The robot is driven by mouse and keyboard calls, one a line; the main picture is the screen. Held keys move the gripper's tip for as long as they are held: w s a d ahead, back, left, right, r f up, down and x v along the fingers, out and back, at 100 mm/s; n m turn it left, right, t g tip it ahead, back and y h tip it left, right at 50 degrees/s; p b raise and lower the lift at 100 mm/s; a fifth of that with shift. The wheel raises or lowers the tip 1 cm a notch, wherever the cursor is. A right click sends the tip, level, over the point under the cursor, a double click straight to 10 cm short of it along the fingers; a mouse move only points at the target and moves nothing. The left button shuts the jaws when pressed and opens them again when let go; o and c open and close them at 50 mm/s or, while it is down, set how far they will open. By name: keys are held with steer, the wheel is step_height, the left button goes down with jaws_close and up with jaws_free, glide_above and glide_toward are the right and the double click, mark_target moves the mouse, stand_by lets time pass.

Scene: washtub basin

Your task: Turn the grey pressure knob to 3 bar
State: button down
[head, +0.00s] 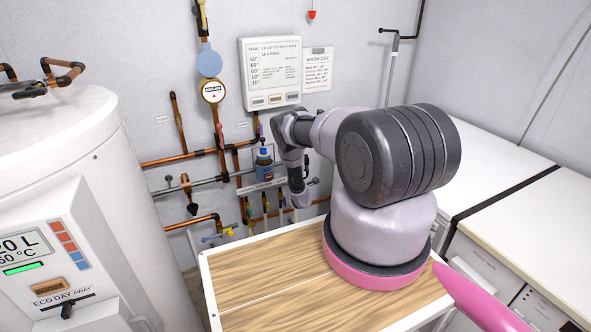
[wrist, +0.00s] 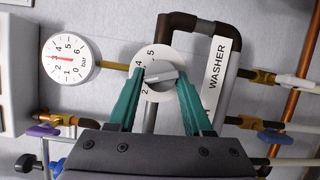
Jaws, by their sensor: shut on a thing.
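The grey pressure knob (wrist: 162,77) is a bar on a round white numbered dial (wrist: 160,57) at the centre of the wrist view. The bar lies nearly sideways in the picture, and its left end points between the visible numbers 2 and 5. My gripper (wrist: 161,80) has its two teal fingers on either side of the bar and is shut on it. The white bar gauge (wrist: 71,67) is to the left; its red needle points left, near 3 to 4. In the head view, my arm reaches the pipe wall and the knob cannot be made out.
Copper pipes and valves surround the knob, with a purple lever (wrist: 43,130) at left and a WASHER label (wrist: 216,65) at right. A dark elbow pipe (wrist: 180,20) runs above. In the head view, a white boiler (head: 60,130) stands left and a wooden top (head: 270,275) lies in front.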

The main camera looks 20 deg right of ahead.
steer(key=shift+d, duration=0.15)
steer(key=shift+c, duration=1.8)
jaws_free()
steer(key=shift+r, duration=0.1)
steer(key=shift+s, duration=0.15)
steer(key=v, duration=1)
steer(key=shift+s+a, duration=0.2)
steer(key=shift+s, duration=0.1)
